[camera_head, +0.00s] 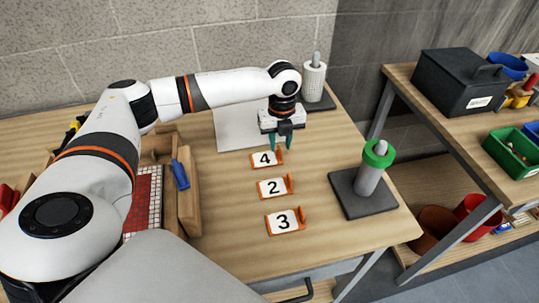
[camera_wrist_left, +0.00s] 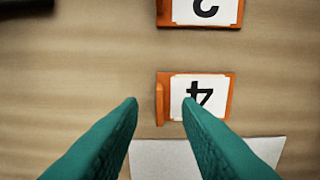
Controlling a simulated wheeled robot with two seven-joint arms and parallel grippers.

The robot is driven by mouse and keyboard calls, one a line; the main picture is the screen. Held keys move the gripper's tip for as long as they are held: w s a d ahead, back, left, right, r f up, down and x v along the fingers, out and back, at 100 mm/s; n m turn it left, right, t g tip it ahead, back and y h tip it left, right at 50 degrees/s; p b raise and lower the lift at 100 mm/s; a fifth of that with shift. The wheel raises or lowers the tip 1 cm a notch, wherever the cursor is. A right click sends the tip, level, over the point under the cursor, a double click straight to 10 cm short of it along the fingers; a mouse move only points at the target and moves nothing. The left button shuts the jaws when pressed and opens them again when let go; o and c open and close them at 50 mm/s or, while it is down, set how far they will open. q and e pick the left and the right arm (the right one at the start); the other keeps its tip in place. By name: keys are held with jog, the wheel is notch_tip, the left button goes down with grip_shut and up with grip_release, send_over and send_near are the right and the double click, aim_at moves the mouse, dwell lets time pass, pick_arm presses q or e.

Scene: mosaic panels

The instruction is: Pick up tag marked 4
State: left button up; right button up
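The tag marked 4 (camera_head: 265,159) is a white card in an orange holder with a raised orange edge. It lies on the wooden table, first in a column above the tag marked 2 (camera_head: 272,187) and the tag marked 3 (camera_head: 285,222). My left gripper (camera_head: 281,145) points down just behind and above tag 4. In the left wrist view, its green fingers (camera_wrist_left: 161,103) are spread with nothing between them. Tag 4 (camera_wrist_left: 217,88) shows upside down there, its raised edge in line with the gap. One fingertip overlaps the card in the picture. My right gripper is out of view.
A white sheet (camera_head: 230,132) lies behind the tags. A post with a green ring (camera_head: 379,153) stands on a dark base to the right, another with a white roll (camera_head: 313,80) behind. A wooden tray (camera_head: 188,205) with a blue-handled tool (camera_head: 180,174) is left.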

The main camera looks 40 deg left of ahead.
pick_arm(q)
jog(key=shift+f, duration=1.3)
grip_shut()
jog(key=shift+r, duration=0.15)
